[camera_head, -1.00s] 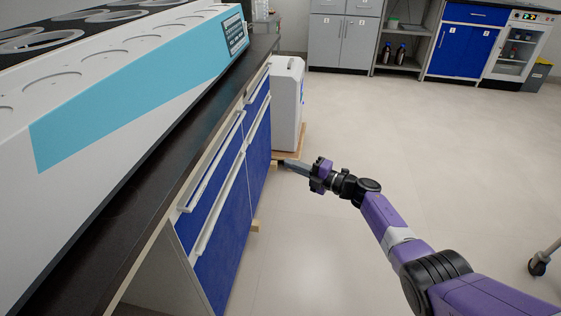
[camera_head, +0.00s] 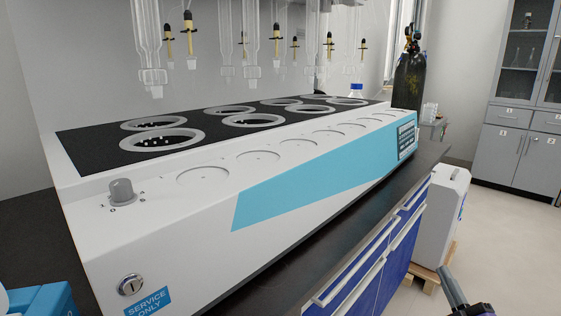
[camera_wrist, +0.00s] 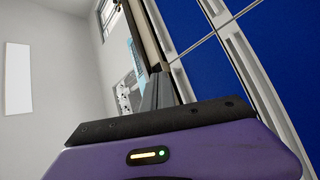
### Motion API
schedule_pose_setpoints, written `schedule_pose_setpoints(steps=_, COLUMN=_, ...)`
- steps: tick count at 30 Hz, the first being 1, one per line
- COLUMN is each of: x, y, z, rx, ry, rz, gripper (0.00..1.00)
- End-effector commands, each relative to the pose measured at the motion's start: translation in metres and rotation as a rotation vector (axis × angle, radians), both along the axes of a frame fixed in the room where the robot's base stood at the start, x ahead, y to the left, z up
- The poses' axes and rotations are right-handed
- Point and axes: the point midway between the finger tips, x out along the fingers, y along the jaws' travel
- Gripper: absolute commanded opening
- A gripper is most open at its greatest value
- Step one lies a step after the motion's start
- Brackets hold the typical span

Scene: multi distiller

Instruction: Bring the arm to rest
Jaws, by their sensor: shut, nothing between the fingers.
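My gripper (camera_head: 452,290) shows only in part at the bottom right edge of the head view, in front of the bench, with the rest of my arm out of frame. In the wrist view my gripper's fingers (camera_wrist: 160,92) are together and empty, pointing past the purple housing toward the wall and the bench edge. The fingers appear apart from the blue cabinet fronts (camera_wrist: 205,80) beside them.
The white multi distiller (camera_head: 190,245) stands on the dark bench top (camera_head: 330,240), with glassware hanging above it. Blue drawers (camera_head: 365,275) run below. A white unit (camera_head: 440,215) stands on a wooden pallet (camera_head: 430,275). Open floor (camera_head: 510,230) lies to the right.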

Motion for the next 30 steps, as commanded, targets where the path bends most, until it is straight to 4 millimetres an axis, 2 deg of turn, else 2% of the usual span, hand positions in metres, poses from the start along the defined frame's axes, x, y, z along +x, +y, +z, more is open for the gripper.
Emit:
schedule_pose_setpoints(steps=1, x=-0.015, y=0.017, z=-0.006, rx=0.073, ry=-0.009, rz=-0.002, gripper=0.00)
schedule_pose_setpoints(steps=3, x=-0.035, y=0.034, z=-0.010, rx=0.171, ry=-0.018, rz=-0.006, gripper=0.00)
schedule_pose_setpoints(steps=8, x=-0.086, y=0.069, z=-0.023, rx=0.377, ry=-0.018, rz=-0.014, gripper=0.00)
schedule_pose_setpoints(steps=12, x=-0.135, y=0.096, z=-0.034, rx=0.536, ry=0.001, rz=-0.017, gripper=0.00)
schedule_pose_setpoints(steps=21, x=-0.247, y=0.144, z=-0.045, rx=0.820, ry=0.093, rz=-0.018, gripper=0.00)
schedule_pose_setpoints(steps=30, x=-0.354, y=0.177, z=-0.036, rx=1.009, ry=0.242, rz=-0.013, gripper=0.00)
